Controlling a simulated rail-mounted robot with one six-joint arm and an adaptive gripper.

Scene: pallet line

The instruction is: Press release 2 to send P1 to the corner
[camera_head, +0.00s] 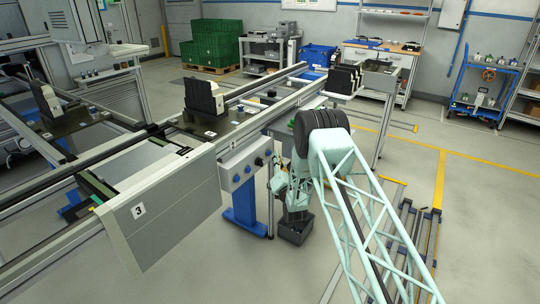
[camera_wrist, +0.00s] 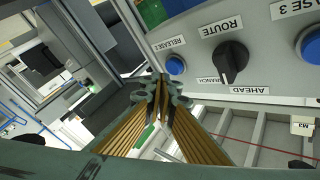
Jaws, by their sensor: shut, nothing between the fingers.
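The control panel (camera_wrist: 275,75) fills the upper right of the wrist view. Its blue release 2 button (camera_wrist: 175,65) has a "RELEASE 2" label just above it. My gripper (camera_wrist: 160,82) is shut and empty, with its tips just below and left of that button in the picture; I cannot tell whether they touch. In the head view the panel (camera_head: 231,164) stands below the conveyor, with my arm's end close to its right side. One pallet (camera_head: 218,123) carries black blocks on the conveyor; another (camera_head: 68,122) stands further left. I cannot read which is P1.
A black route knob (camera_wrist: 231,62) and another blue button (camera_wrist: 311,45), by a label ending in "3", sit right of the release 2 button. A grey cover marked 3 (camera_head: 165,215) hangs on the near conveyor. Green crates (camera_head: 212,45) stand behind.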

